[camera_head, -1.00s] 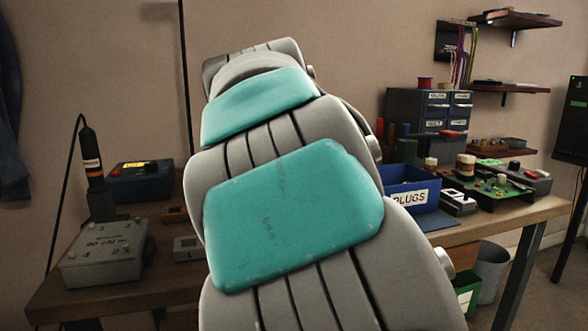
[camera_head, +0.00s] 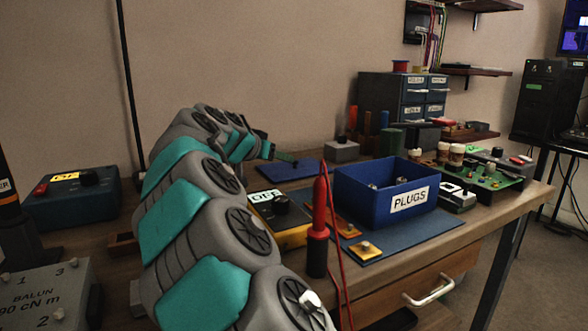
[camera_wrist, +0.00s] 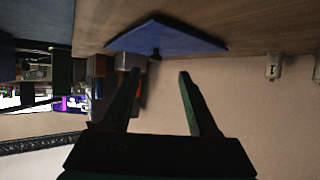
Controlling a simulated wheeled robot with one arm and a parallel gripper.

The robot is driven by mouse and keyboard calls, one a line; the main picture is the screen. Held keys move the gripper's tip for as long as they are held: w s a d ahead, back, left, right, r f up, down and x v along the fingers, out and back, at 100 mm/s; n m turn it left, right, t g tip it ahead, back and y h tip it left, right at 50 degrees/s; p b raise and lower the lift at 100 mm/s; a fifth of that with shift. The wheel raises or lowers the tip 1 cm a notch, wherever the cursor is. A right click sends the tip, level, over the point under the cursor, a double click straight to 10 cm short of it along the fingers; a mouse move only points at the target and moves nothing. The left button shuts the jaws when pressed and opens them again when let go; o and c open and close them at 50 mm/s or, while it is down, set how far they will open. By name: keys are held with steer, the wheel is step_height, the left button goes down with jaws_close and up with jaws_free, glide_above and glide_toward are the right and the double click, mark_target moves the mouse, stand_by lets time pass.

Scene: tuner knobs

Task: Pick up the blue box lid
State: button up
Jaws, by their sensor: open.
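The blue box lid (camera_head: 296,172) lies flat on the workbench, left of and behind the open blue PLUGS box (camera_head: 385,193). In the wrist view the lid (camera_wrist: 168,36) shows at the top, seen edge-on against the bench, with a small dark knob (camera_wrist: 155,54) on it. My gripper (camera_wrist: 159,74) is open and empty, its two dark green fingers pointing toward the lid with the knob roughly between them in the picture. The fingers look apart from the lid. In the head view my gripper (camera_head: 283,157) is small at the lid's far edge and partly hidden by my arm.
A yellow-based meter (camera_head: 284,215) and a red probe (camera_head: 319,228) with a cable stand in front of the lid. A grey block (camera_head: 342,150) and blue drawers (camera_head: 402,98) are behind.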

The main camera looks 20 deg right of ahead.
mark_target(292, 169)
steer(key=x, duration=0.5)
steer(key=p+x, duration=0.1)
steer(key=x, duration=0.1)
steer(key=shift+s+d, duration=0.2)
steer(key=shift+d, duration=0.25)
steer(key=shift+c, duration=0.2)
jaws_close()
